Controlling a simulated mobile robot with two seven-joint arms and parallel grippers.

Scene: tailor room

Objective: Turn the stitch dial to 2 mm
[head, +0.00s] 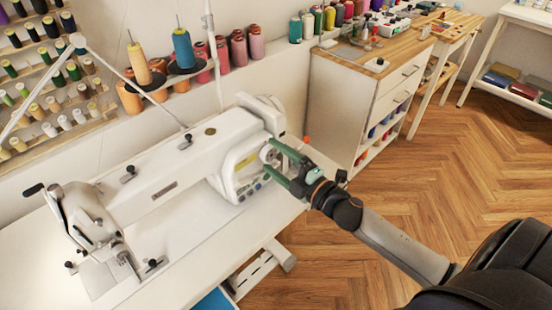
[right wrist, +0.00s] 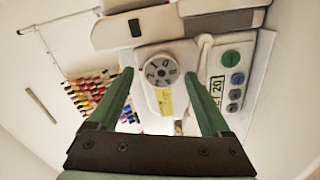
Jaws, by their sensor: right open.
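The white sewing machine (head: 165,172) stands on its table with its end face toward my right arm. The stitch dial (right wrist: 161,71) is a round grey knob with dark numerals on that end face. In the head view the dial (head: 267,154) is partly hidden by my right gripper. My right gripper (head: 272,158) is open, with its green fingers pointing at the dial. In the right wrist view the fingertips lie on either side of the dial; contact cannot be told. The dial's setting is not clearly readable. My left gripper is not in view.
Beside the dial are a yellow label (right wrist: 165,101) and a panel with several buttons (right wrist: 236,79). Thread cones (head: 183,48) stand behind the machine. A white drawer cabinet (head: 352,105) stands beyond my right gripper. The wooden floor at the right is clear.

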